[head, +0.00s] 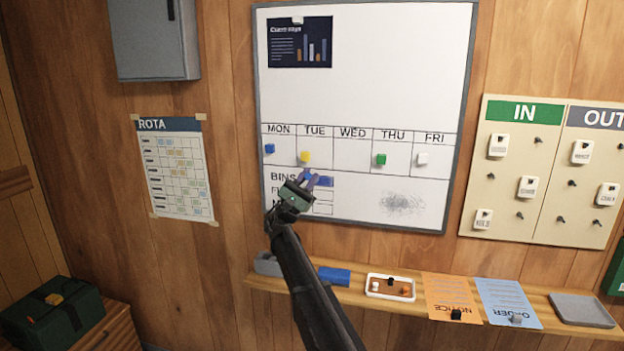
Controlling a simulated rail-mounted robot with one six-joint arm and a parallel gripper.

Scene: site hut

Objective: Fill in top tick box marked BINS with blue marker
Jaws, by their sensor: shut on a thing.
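The whiteboard (365,100) hangs on the wood wall, with the word BINS (283,177) at its lower left. The top tick box (325,182), right of BINS, shows blue over much of its visible area; its left end is partly hidden by my gripper. Two lower tick boxes look white where visible, and their labels are mostly covered. My gripper (305,184) is in front of the BINS row, shut on a small blue thing at its tip, which appears to be the blue marker (307,175). I cannot tell whether its tip touches the board.
Coloured magnets, such as the yellow one (305,157), sit in the weekday row above. A grey smudge (402,203) marks the lower right. The shelf (260,282) below holds a blue block (334,276), a white tray (372,292) and papers. An IN/OUT board (510,215) hangs to the right.

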